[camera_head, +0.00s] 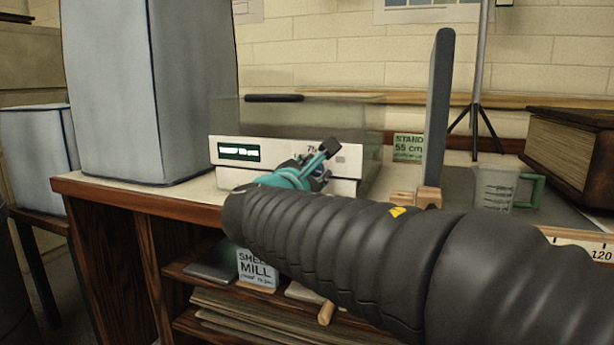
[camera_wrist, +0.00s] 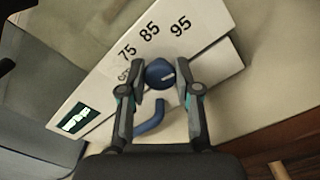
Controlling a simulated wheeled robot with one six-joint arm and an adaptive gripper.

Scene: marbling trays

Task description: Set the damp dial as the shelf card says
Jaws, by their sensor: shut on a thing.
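The damp dial (camera_wrist: 160,73) is a round dark blue knob with a pale mark, on a white cabinet (camera_head: 235,177) with a transparent upper part. In the wrist view, 75, 85 and 95 are printed beside it. My gripper (camera_wrist: 160,75) has one finger on each side of the dial and is shut on it. In the head view my gripper (camera_head: 325,160) is at the cabinet's front and hides the dial. A card (camera_head: 257,268) under the tabletop reads partly "SHEL MILL"; its small line is unreadable.
A blue curved handle (camera_wrist: 150,118) lies below the dial. A green card (camera_head: 408,147) reads "STAND 55 cm". My arm crosses the table front.

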